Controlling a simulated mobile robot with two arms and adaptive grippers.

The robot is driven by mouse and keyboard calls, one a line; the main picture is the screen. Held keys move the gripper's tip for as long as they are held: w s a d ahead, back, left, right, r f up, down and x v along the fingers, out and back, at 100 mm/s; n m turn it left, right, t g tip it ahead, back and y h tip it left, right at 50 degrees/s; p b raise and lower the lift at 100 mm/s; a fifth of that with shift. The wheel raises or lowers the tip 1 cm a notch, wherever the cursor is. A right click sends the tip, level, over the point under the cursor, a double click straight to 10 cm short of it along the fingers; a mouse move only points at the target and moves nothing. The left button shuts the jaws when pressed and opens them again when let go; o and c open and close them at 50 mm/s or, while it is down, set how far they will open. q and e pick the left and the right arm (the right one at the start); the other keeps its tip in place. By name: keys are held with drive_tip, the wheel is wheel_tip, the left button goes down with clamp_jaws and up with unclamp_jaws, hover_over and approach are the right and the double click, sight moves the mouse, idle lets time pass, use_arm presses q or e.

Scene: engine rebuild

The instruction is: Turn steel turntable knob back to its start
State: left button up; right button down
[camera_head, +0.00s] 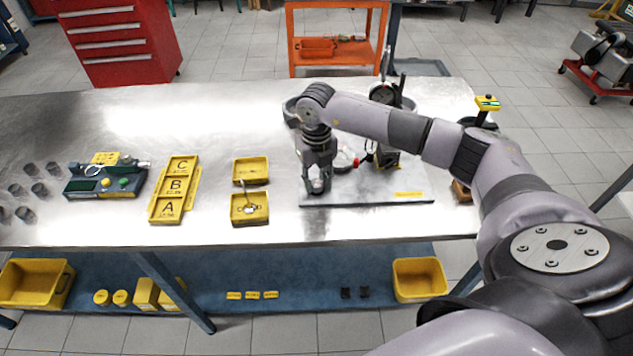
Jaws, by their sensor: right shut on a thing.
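My right gripper (318,187) points down at the front left of a grey plate (370,197) on the steel bench. It is shut on a small steel knob (319,184), which shows only in part between the fingers. The turntable behind it is largely hidden by my right arm; a dial gauge (383,93) and dark stand parts (386,157) show around the arm. My left gripper is not in view.
Yellow trays marked A, B and C (175,187), two small yellow bins (250,207) and a green-grey device (106,180) stand left of the plate. Several grey cylinders (40,190) stand at the far left. The bench (230,110) is clear behind the trays.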

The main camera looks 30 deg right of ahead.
sight(317, 182)
drive_tip(key=m+b, duration=0.1)
drive_tip(key=m, duration=0.5)
drive_tip(key=shift+m, duration=0.3)
drive_tip(key=m, duration=0.6)
drive_tip(key=shift+r+m, duration=0.1)
drive_tip(key=shift+m, duration=0.5)
drive_tip(key=c, duration=1.2)
unclamp_jaws()
drive_tip(key=shift+c, duration=0.2)
wheel_tip(317, 182, up, 12)
